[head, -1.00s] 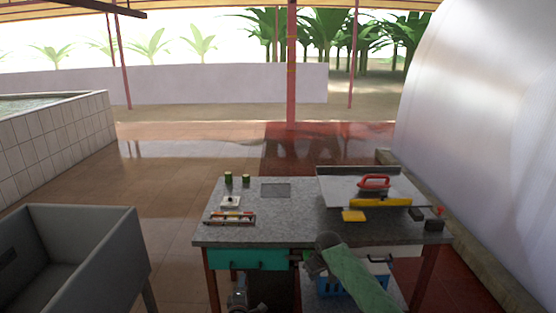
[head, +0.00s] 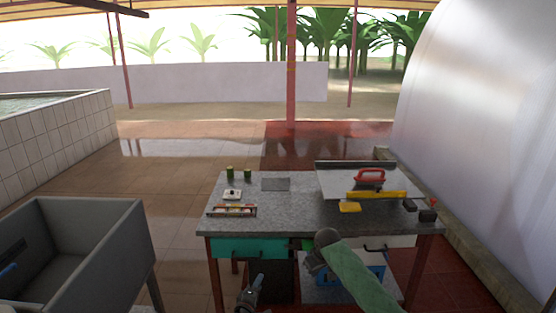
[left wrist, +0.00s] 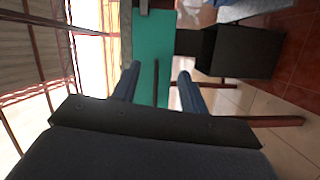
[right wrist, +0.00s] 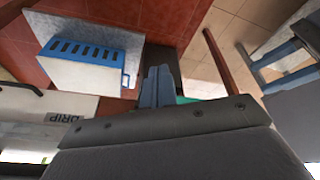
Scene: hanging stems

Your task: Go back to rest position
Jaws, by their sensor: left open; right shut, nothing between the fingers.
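My left gripper (head: 258,281) is low in front of the worktable in the head view. In the left wrist view its two blue-grey fingers (left wrist: 158,85) are apart, with nothing between them. The teal drawer front (left wrist: 151,45) and its dark handle show beyond the fingers. My right arm comes in from the lower right of the head view, in front of the table; its fingertips are not clear there. In the right wrist view the right gripper's fingers (right wrist: 158,80) are together and empty, near the blue-and-white basket (right wrist: 85,65).
A grey sink (head: 125,235) stands left. A big metal tank (head: 480,110) is right. Tiled floor between sink and table is clear.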

